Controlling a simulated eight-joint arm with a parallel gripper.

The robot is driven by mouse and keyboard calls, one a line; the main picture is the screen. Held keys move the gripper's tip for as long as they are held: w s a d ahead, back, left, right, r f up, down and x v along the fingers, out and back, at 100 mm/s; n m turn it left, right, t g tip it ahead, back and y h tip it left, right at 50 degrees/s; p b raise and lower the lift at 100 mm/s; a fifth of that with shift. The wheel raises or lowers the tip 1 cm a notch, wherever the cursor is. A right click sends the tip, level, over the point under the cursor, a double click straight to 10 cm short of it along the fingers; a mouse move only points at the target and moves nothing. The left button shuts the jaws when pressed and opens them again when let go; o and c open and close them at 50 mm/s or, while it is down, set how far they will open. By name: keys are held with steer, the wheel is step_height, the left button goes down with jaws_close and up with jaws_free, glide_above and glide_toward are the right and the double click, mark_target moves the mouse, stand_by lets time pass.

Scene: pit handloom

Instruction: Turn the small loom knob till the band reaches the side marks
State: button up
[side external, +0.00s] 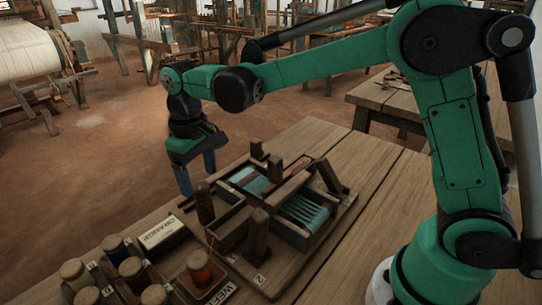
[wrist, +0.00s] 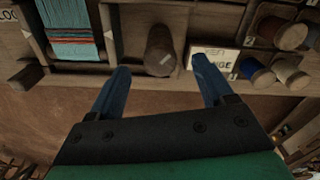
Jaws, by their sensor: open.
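The small loom (side external: 290,222) sits on the wooden table, with teal threads and a wooden frame. Its band (wrist: 72,35), teal with red stripes, shows at the upper left of the wrist view, with pale pointed marks at its sides. A dark round wooden knob (wrist: 160,48) with a pale mark on it stands to the right of the band; it appears to be the upright cylinder (side external: 204,205) in the side view. My gripper (side external: 198,182) is open and empty at the table's far edge. In the wrist view its blue fingers (wrist: 160,64) lie either side of the knob, apart from it.
A pale lettered block (side external: 162,232) lies beside the loom. Several thread spools (side external: 130,270) stand at the table's near left, and one spool (side external: 199,268) is nearer the loom. Wooden posts (side external: 258,232) rise from the loom.

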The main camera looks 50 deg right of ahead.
mark_target(200, 185)
steer(key=shift+r, duration=2.05)
step_height(200, 185, down, 6)
steer(key=shift+r, duration=0.1)
steer(key=shift+n, duration=0.7)
